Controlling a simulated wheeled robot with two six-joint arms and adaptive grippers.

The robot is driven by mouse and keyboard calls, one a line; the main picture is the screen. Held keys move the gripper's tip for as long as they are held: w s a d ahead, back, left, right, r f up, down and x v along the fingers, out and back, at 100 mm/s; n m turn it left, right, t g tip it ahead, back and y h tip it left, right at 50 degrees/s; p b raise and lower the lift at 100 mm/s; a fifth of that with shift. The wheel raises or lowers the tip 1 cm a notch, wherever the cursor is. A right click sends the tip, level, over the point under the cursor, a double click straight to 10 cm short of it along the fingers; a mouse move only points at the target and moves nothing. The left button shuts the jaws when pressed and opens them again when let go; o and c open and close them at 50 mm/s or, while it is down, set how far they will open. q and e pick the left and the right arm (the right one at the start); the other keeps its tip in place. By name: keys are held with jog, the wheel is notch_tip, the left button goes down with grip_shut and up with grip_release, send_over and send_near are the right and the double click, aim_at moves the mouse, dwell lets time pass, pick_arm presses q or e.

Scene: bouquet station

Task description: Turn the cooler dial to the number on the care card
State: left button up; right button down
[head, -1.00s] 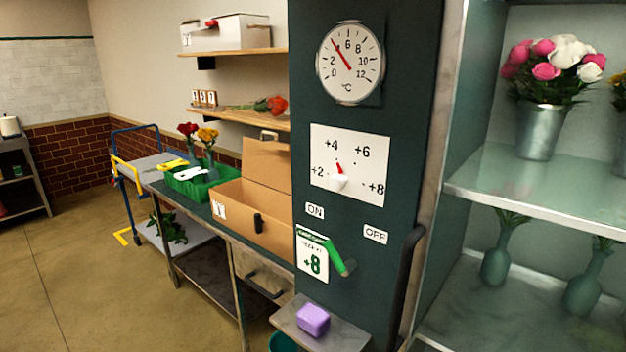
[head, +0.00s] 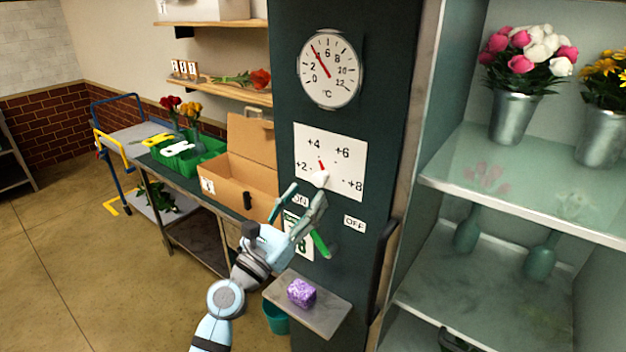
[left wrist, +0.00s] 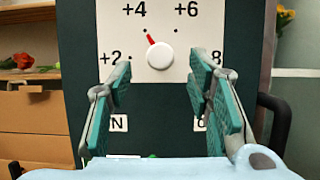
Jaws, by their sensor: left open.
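The cooler dial (head: 320,179) is a white knob with a red pointer on a white plate marked +2, +4, +6 and +8. In the left wrist view the dial (left wrist: 160,56) has its pointer tilted up-left, towards +4. The care card (head: 291,222) hangs below the plate, mostly hidden behind my left gripper; an 8 still shows on it. My left gripper (head: 305,190) is open and empty, just below and in front of the dial. In the left wrist view its fingers (left wrist: 160,88) stand apart on either side below the knob. My right gripper is not in view.
A green lever (head: 320,243) sits beside the card, near ON and OFF labels. A small shelf (head: 330,314) with a purple block (head: 301,293) juts out below. A round thermometer (head: 330,70) is above. Glass shelves with flower vases (head: 513,118) stand at right.

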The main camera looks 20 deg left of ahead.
aim_at(317, 184)
pick_arm(q)
jog(key=x, duration=0.3)
jog(key=shift+w+d, duration=0.2)
jog(key=shift+w, duration=0.05)
jog(key=shift+a, duration=0.1)
grip_shut()
jog(key=shift+m, duration=0.3)
